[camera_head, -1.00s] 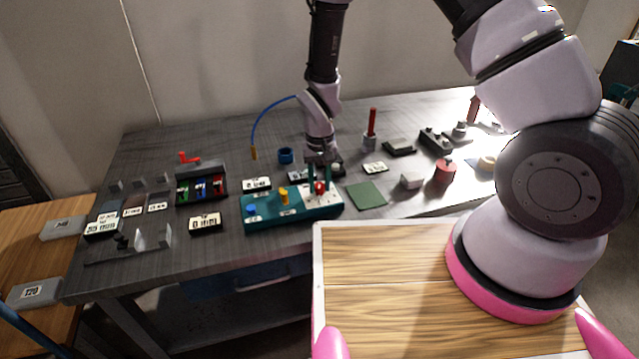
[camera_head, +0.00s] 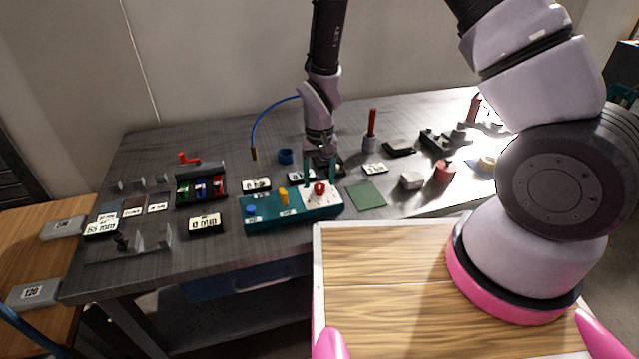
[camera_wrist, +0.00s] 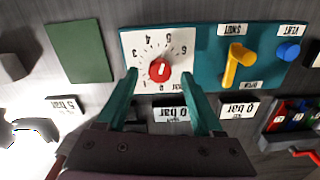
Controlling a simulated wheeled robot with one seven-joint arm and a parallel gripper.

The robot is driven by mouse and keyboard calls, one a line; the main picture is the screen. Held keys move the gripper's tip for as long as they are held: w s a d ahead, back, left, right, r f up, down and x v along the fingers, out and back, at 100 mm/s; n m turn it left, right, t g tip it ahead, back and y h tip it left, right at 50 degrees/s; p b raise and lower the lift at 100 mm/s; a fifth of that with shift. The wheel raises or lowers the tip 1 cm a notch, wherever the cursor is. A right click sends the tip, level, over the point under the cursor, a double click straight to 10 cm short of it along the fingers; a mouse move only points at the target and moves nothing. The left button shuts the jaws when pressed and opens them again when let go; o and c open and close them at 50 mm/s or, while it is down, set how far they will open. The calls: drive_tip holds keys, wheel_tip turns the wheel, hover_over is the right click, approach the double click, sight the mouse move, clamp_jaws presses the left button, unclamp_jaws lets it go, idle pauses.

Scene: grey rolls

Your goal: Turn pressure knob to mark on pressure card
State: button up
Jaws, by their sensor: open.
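The red pressure knob (camera_head: 320,188) sits on a white dial plate at the right end of the teal panel (camera_head: 290,215). In the wrist view the knob (camera_wrist: 160,70) is ringed by printed numbers; I cannot tell its exact pointing. My gripper (camera_head: 320,178) is open, its teal fingers apart above the knob. In the wrist view the fingers of my gripper (camera_wrist: 162,76) lie either side of the knob, with gaps. A card (camera_wrist: 66,105) reading 5 bar lies on the table; it also shows in the head view (camera_head: 375,168).
The panel also bears a yellow lever (camera_wrist: 238,64) and a blue knob (camera_wrist: 288,52). Two displays (camera_wrist: 172,113) (camera_wrist: 238,106) read 0 bar. A green mat (camera_head: 366,195) lies right of the panel. Blocks and a red rod (camera_head: 372,125) stand behind and right.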

wheel_tip(320, 180, up, 9)
drive_tip(key=shift+f, duration=0.1)
idle(0.3)
wheel_tip(320, 180, up, 13)
drive_tip(key=m+t+y, duration=0.1)
drive_tip(key=m, duration=0.1)
hover_over(320, 185)
drive_tip(key=w+d, duration=0.2)
drive_tip(key=d, duration=0.4)
drive_tip(key=s+d+r+m+t+y, duration=0.1)
drive_tip(key=s+d+r+t, duration=0.1)
drive_tip(key=d+r, duration=0.65)
drive_tip(key=s+d+r+m+t, duration=0.2)
drive_tip(key=s+d+r+t, duration=0.2)
drive_tip(key=s+d+r, duration=0.4)
drive_tip(key=s+r, duration=0.4)
drive_tip(key=r, duration=0.1)
drive_tip(key=shift+s+d+r+m, duration=0.15)
drive_tip(key=shift+s+r+m, duration=0.1)
drive_tip(key=shift+s+m, duration=0.1)
